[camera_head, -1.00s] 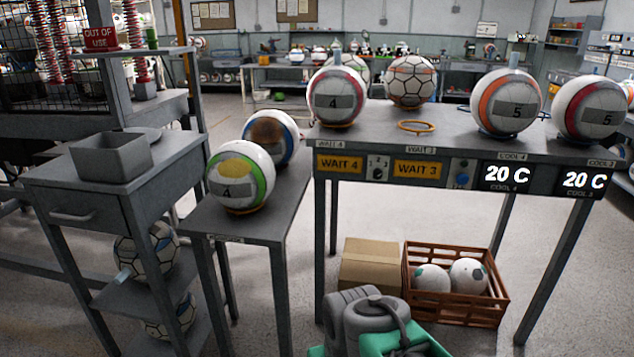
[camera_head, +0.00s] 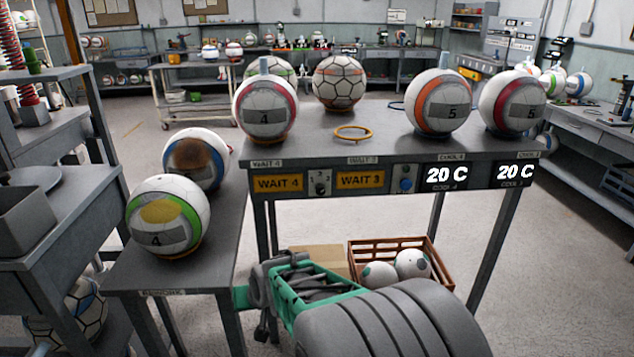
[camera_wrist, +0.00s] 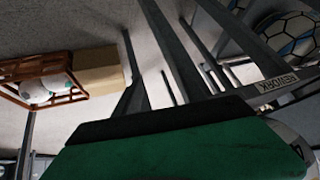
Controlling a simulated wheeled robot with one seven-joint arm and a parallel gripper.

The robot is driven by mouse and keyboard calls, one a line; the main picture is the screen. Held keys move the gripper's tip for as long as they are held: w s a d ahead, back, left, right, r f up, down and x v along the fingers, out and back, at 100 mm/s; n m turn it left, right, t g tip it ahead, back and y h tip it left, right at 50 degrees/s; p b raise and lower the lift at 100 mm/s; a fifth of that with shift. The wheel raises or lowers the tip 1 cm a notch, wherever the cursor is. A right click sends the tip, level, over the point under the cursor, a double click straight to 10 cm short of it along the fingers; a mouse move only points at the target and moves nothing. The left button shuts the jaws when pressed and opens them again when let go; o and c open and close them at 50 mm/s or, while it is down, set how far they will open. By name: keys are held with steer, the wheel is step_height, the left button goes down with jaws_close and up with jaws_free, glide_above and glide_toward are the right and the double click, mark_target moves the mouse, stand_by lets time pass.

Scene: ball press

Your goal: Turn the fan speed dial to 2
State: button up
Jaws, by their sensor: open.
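The fan speed dial (camera_head: 320,184) is a small dark knob on a pale plate with tiny numbers, on the front edge of the ball table between the WAIT 4 and WAIT 3 signs. Its pointer is too small to read. My gripper (camera_head: 262,302), green and grey, is low in front of the table, below the dial and apart from it. Its fingertips are partly hidden by my arm in the head view. In the wrist view a green, dark-edged part of my gripper (camera_wrist: 170,145) fills the bottom; nothing is seen held.
The table (camera_head: 370,130) carries several balls and an empty orange ring (camera_head: 353,133). A blue button (camera_head: 406,185) is right of the WAIT 3 sign. A side table labelled REWORK (camera_head: 225,235) with two balls stands left. A crate (camera_head: 366,246) and cardboard box (camera_head: 318,256) are below.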

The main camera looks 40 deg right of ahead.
steer(key=w+d+r+m+t+h+p, duration=0.1)
steer(key=w+d+r+m+t+p, duration=0.15)
steer(key=d, duration=0.45)
steer(key=w+d+r+m+t+h+p, duration=0.1)
steer(key=w+d+r+m+t+h, duration=0.2)
steer(key=d, duration=0.4)
steer(key=m+t+h+p, duration=0.1)
steer(key=m+t+h, duration=0.2)
steer(key=m+h, duration=0.2)
glide_toward(320, 192)
steer(key=shift+g, duration=0.25)
steer(key=x, duration=0.7)
steer(key=shift+w+r, duration=0.1)
steer(key=shift+r, duration=0.05)
steer(key=shift+w+d, duration=0.3)
steer(key=shift+w, duration=0.05)
jaws_close()
